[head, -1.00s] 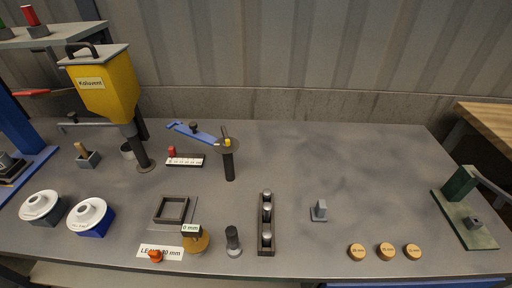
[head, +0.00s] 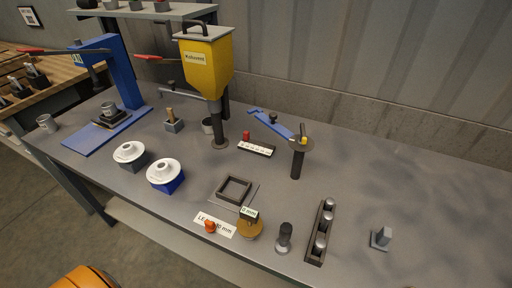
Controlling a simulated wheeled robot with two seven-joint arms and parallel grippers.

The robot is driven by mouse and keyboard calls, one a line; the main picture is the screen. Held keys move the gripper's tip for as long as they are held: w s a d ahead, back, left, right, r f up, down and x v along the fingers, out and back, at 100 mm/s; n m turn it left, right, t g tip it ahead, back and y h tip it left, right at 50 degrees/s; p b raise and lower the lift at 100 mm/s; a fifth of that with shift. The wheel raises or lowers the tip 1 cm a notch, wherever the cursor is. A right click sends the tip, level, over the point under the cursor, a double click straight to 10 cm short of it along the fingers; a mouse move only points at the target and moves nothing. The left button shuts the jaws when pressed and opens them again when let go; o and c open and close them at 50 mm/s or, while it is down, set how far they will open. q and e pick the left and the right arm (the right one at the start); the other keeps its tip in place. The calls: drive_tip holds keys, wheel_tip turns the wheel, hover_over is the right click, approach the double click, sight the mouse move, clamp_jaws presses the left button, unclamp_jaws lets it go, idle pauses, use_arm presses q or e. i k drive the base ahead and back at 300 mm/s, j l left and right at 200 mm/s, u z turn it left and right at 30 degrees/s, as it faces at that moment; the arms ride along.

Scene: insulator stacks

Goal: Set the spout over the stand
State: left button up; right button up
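A yellow hopper (head: 205,68) with a black handle stands at the back of the grey table. Its dark outlet tube (head: 217,115) runs down to a round foot on the table, and a thin grey bar (head: 182,89) reaches left from it. I cannot tell for certain which part is the spout. To its right a dark post (head: 297,165) carries a round disc, with a blue arm (head: 270,122) with a black knob reaching left. A square dark frame (head: 234,189) lies on a plate in front; which piece is the stand is unclear. Neither gripper is in view.
Two white-topped insulators (head: 130,153) (head: 166,173) sit at the left front. A blue press (head: 120,75) stands behind them. A label card (head: 215,225), a brown disc (head: 249,228), a dark peg (head: 284,238) and a rack (head: 320,235) line the front. The right back is clear.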

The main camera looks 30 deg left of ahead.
sight(213, 107)
drive_tip(key=u, duration=1.35)
